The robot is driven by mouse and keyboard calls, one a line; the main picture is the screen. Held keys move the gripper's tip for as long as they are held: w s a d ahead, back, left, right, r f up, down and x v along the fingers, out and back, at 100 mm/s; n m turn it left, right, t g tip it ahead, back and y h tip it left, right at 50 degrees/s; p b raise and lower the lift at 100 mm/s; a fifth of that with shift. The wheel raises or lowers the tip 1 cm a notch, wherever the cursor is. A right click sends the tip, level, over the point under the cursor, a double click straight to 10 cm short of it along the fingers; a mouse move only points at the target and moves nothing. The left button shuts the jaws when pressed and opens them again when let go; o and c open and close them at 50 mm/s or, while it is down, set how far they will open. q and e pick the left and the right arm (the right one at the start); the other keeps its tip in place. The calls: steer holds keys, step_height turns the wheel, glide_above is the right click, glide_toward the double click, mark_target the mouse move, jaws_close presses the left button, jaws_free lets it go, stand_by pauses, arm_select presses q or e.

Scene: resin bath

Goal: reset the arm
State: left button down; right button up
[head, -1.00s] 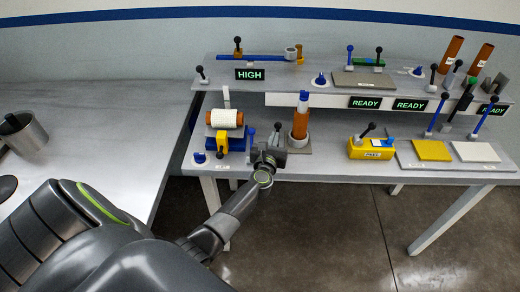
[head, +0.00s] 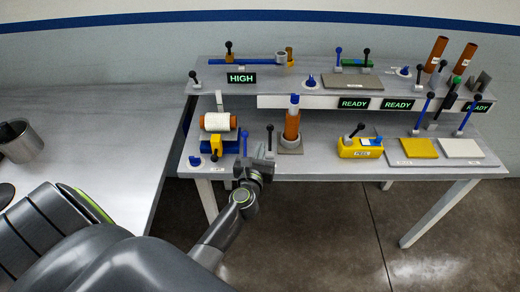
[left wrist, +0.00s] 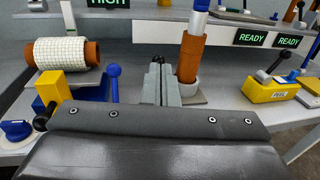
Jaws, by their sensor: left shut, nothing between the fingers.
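My left gripper (head: 262,158) is shut and empty at the front edge of the workbench (head: 330,165) in the head view. In the left wrist view its shut fingers (left wrist: 160,80) point toward the bench. They are between the roll holder on the left and the orange-brown tube on the right, apart from both. The tube (head: 292,124) has a blue and white top and stands upright in a grey base; it also shows in the left wrist view (left wrist: 190,58). My right gripper is not in view.
The roll holder carries a white roll (head: 217,122). A yellow box (head: 360,148) and a tray with yellow and white pads (head: 462,148) are farther right. A metal cup (head: 20,140) stands on the left table. Open floor lies in front.

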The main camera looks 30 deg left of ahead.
arm_select(q)
steer(key=shift+s, duration=0.1)
steer(key=s+d+f+m+g+h+b, duration=0.15)
steer(key=s+f+m, duration=0.35)
steer(key=f+m, duration=0.5)
steer(key=s+f+m+g+h+b, duration=0.25)
steer(key=s+f+m, duration=0.35)
steer(key=f, duration=0.7)
steer(key=s+d+f+m+g+h+b, duration=0.15)
steer(key=s+f+m, duration=0.35)
steer(key=f+m, duration=0.5)
steer(key=s+f+m+g+b, duration=0.1)
steer(key=s+f+m+g, duration=0.2)
steer(key=s+f, duration=0.3)
steer(key=s+a+f+m+g+b, duration=0.1)
steer(key=s+f+m+g, duration=0.2)
steer(key=s, duration=1.2)
steer(key=s+a+f+m+g+b, duration=0.1)
steer(key=s+f+m+g, duration=0.3)
steer(key=s+f+m, duration=0.3)
steer(key=s+f, duration=0.3)
steer(key=f, duration=0.1)
steer(key=shift+s, duration=0.2)
steer(key=shift+r+y, duration=0.1)
steer(key=shift+y, duration=0.15)
